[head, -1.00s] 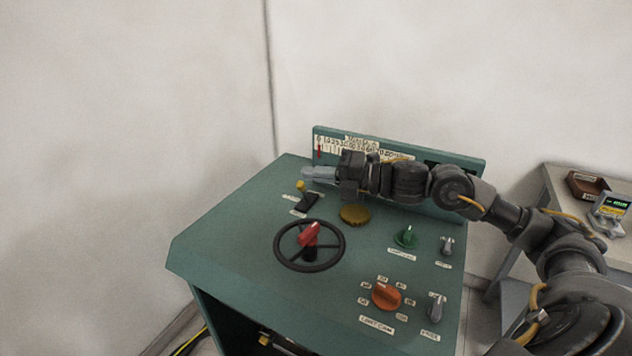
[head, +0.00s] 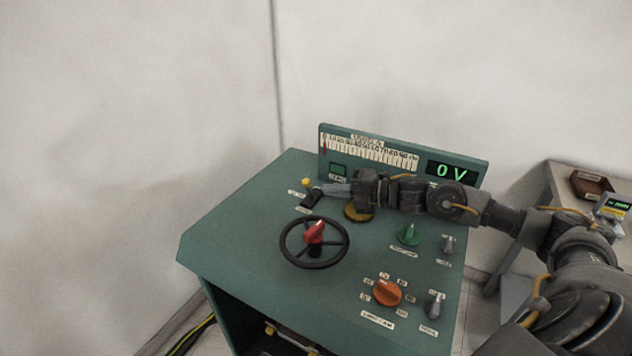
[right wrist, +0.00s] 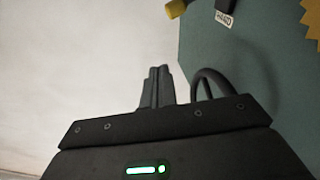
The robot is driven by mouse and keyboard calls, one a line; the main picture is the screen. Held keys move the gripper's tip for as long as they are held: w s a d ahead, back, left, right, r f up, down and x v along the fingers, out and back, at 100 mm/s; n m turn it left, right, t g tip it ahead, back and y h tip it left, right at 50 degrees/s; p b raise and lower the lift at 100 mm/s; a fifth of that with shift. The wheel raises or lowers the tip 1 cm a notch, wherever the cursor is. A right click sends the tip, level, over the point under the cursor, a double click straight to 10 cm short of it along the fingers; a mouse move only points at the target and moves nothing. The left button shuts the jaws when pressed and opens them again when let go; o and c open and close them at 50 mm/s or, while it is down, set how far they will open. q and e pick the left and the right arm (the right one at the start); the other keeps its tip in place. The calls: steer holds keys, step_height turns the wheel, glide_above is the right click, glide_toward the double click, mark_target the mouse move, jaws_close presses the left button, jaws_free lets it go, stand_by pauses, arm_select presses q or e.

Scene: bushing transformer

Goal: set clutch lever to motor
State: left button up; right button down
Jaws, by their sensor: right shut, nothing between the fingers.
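The clutch lever has a yellow knob (head: 307,183) and a dark slotted base (head: 312,198) on the left part of the green console top. The knob leans toward the far side of its base. My right gripper (head: 326,188) is shut and empty, just right of the lever; I see a small gap to the knob. In the right wrist view its fingers (right wrist: 157,86) are together. There the yellow knob (right wrist: 175,9) shows at the top edge, near a label reading HAND (right wrist: 224,18). The other lever label is too small to read. My left gripper is not in view.
A black handwheel with a red handle (head: 315,232) stands nearest the lever. A brass dial (head: 357,213) lies under my right arm. Green, orange and grey knobs are further right. A meter panel (head: 400,152) rises at the back, its display reading 0 V.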

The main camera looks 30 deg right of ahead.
steer(key=n, duration=0.2)
glide_toward(309, 189)
steer(key=s, duration=0.3)
steer(key=shift+s+d, duration=0.2)
steer(key=shift+s, duration=0.05)
steer(key=shift+d+r+y, duration=0.15)
steer(key=shift+r+y, duration=0.1)
steer(key=shift+y, duration=0.05)
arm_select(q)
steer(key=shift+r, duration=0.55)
arm_select(e)
steer(key=shift+s+a+r+n, duration=0.15)
steer(key=shift+a+r+n, duration=0.15)
steer(key=shift+n, duration=0.3)
